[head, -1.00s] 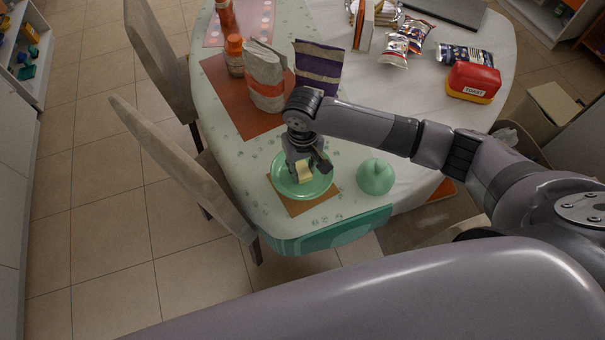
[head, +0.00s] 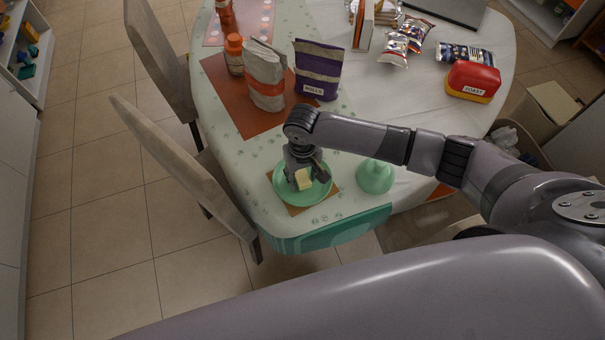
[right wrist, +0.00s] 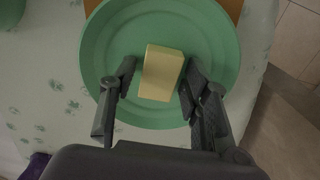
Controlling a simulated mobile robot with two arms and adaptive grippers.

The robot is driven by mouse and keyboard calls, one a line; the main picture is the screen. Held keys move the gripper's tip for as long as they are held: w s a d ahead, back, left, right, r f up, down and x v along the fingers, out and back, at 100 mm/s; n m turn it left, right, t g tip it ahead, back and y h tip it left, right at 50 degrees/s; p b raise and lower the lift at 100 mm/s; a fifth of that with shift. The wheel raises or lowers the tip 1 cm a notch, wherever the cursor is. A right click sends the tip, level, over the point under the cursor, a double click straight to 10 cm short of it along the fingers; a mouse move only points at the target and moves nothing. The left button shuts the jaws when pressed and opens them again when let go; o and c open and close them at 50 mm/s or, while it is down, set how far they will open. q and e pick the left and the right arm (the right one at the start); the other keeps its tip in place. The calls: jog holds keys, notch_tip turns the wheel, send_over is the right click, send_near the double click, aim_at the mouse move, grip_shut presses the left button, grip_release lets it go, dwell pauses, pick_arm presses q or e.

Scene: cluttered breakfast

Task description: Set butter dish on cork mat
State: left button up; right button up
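The butter dish is a round green plate (head: 284,193) with a pale yellow block of butter (head: 304,180) on it. It appears to lie flat over the brown cork mat (head: 296,211), whose corners show around the rim. In the right wrist view, the plate (right wrist: 112,40) fills the middle, with the butter (right wrist: 162,72) on it. My right gripper (head: 306,174) is low over the plate. Its fingers (right wrist: 157,82) are apart on either side of the butter, with a clear gap on the left and the right finger close to it. My left gripper is out of view.
A green dome-shaped piece (head: 376,178) stands just right of the plate. Paper bags (head: 265,80) and an orange-capped bottle (head: 235,55) stand behind on a red mat. A red toast box (head: 472,82) is at the right. The table's front edge is close to the plate.

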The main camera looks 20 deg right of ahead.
aim_at(303, 180)
jog(key=shift+o, duration=0.4)
notch_tip(303, 180, up, 12)
jog(key=shift+r+b, duration=0.2)
jog(key=shift+b, duration=0.15)
jog(key=s+a+p, duration=0.4)
jog(key=s+p, duration=0.8)
jog(key=s, duration=0.3)
jog(key=shift+s+a, duration=0.15)
jog(key=shift+a, duration=0.05)
dwell(0.5)
